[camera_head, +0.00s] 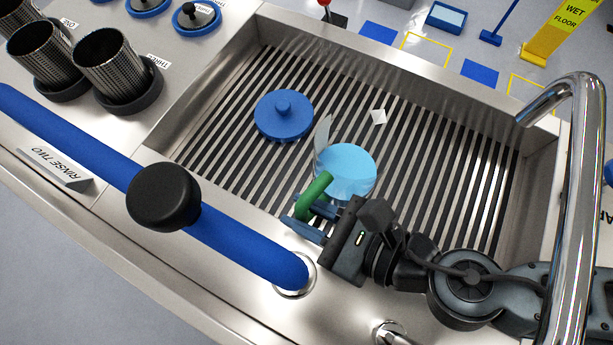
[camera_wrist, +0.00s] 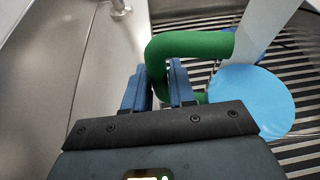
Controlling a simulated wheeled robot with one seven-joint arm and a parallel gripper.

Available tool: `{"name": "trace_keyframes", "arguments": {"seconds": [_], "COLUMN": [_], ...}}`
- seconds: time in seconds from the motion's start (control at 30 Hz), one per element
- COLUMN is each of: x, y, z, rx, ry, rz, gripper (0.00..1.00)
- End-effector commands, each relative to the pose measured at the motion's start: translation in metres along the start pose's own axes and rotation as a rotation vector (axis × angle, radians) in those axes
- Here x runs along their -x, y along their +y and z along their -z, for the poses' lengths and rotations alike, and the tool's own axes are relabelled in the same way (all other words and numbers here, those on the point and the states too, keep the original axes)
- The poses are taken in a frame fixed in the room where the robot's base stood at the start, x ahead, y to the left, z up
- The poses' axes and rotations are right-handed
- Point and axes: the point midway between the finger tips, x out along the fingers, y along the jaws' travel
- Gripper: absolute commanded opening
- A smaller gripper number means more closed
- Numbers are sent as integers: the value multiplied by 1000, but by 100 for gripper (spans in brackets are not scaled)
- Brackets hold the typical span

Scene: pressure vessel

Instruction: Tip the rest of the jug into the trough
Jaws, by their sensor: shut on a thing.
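The jug has a green handle (camera_head: 315,194) and a pale, see-through wall (camera_head: 323,142). A light blue round surface (camera_head: 346,171) shows at the jug; I cannot tell whether it is liquid inside or the jug's base. My gripper (camera_head: 305,217) is shut on the green handle, which also shows between the blue fingers in the wrist view (camera_wrist: 190,45). The jug is over the slatted steel trough (camera_head: 455,150). I cannot tell its exact tilt or height. No pouring stream shows.
A blue knobbed lid (camera_head: 283,116) and a small white piece (camera_head: 379,117) lie on the slats. A blue bar (camera_head: 235,235) with a black knob (camera_head: 164,196) runs along the near left. Dark cups (camera_head: 107,68) stand at upper left. A chrome rail (camera_head: 580,200) rises at right.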

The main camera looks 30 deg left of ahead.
Motion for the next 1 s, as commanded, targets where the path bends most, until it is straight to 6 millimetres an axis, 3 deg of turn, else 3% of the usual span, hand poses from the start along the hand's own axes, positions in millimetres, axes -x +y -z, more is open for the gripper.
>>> {"name": "trace_keyframes", "arguments": {"seconds": [0.17,0.37,0.63,0.7,1.0], "x": [2,3,-2,1,0], "y": [-2,-12,-23,-26,-25], "z": [0,2,20,14,15], "rx": [-21,-180,-322,-349,-343], "ry": [-4,-39,-70,-76,-74], "rz": [-5,-65,-125,-138,-137], "gripper": [0,0,0,0,0]}}
